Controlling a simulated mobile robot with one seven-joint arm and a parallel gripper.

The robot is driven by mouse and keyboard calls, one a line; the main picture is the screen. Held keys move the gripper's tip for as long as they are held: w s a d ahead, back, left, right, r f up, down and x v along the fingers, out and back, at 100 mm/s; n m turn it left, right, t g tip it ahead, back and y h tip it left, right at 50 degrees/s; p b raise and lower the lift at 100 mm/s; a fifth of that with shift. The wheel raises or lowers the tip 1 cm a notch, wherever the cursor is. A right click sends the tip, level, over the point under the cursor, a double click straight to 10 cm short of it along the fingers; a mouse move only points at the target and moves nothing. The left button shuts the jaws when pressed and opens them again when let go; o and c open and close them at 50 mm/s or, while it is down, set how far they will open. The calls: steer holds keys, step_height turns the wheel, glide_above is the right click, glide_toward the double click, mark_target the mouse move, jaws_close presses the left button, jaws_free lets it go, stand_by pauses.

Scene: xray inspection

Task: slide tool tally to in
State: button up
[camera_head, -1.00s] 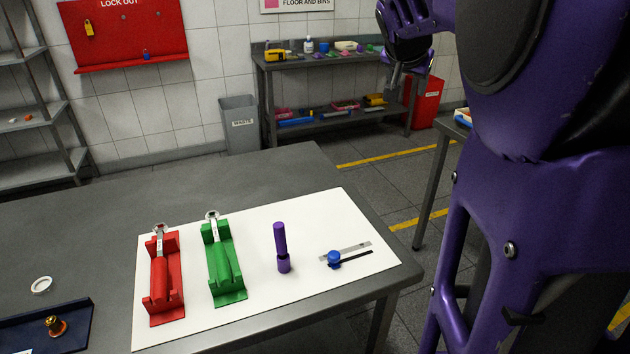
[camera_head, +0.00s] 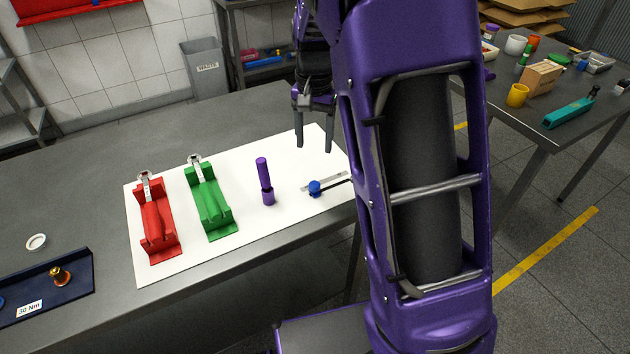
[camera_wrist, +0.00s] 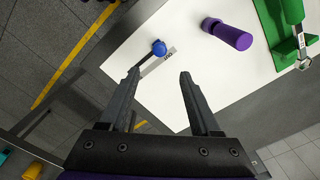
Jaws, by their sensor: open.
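The tool tally is a blue knob (camera_head: 315,187) on a thin slide with a grey labelled strip (camera_head: 326,179), on the right part of the white mat (camera_head: 177,265). In the wrist view the blue knob (camera_wrist: 159,48) sits at the upper end of the strip, ahead of the fingers, and the strip (camera_wrist: 157,63) reads "OUT" near the knob. My gripper (camera_head: 314,146) is open and empty, pointing down above the mat's far right part. In the wrist view its two fingers (camera_wrist: 160,75) are spread, with the knob beyond the tips. The far end of the slot is hidden by my arm in the head view.
Green (camera_head: 210,205) and red (camera_head: 157,220) cradles, each with a wrench, stand further left. A navy tray (camera_head: 80,283) is at the left table edge. A second table (camera_head: 545,135) stands at right.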

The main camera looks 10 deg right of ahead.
mark_target(315, 184)
step_height(315, 184, down, 13)
steer(key=shift+b, duration=0.6)
jaws_close()
stand_by(1.1)
